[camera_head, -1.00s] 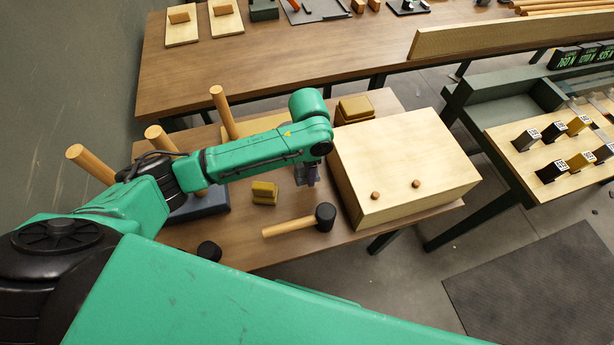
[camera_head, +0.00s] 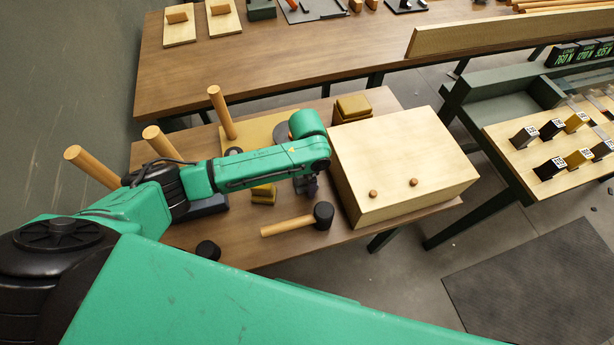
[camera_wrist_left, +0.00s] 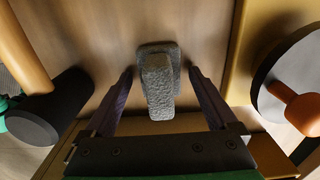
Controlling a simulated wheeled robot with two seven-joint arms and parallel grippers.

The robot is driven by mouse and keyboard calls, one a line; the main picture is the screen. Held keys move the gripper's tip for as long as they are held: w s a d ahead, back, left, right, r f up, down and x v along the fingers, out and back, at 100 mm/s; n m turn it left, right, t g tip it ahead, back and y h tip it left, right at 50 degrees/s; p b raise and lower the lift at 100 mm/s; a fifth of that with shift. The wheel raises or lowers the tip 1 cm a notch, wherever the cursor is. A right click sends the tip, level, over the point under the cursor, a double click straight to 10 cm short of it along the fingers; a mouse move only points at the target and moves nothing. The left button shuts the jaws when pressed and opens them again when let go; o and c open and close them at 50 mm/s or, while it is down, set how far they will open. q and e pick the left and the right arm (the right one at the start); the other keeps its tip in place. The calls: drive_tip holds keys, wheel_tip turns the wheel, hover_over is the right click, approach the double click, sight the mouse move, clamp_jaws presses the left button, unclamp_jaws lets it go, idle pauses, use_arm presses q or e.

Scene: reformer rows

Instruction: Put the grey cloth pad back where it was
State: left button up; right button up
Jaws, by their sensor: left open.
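The grey cloth pad (camera_wrist_left: 158,80) shows in the left wrist view as a rough grey block with a wider base on the brown wood bench top. My left gripper (camera_wrist_left: 160,74) is open, with one finger on each side of the pad and a small gap visible on both sides. In the head view my left gripper (camera_head: 306,187) is low over the bench (camera_head: 240,248), between the yellow blocks (camera_head: 263,194) and the pale wooden box. There the pad cannot be made out behind the gripper. My right gripper is not in view.
A mallet (camera_head: 290,226) lies just in front of the gripper. The pale box (camera_head: 405,165) with two knobs stands close on its right. A tan board (camera_head: 262,129) and a dark disc (camera_head: 284,131) lie behind my forearm. Wooden pegs (camera_head: 222,112) stand at the left.

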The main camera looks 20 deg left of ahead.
use_arm(q)
wheel_tip(320, 180, up, 12)
drive_tip(key=shift+r, duration=0.15)
idle(0.6)
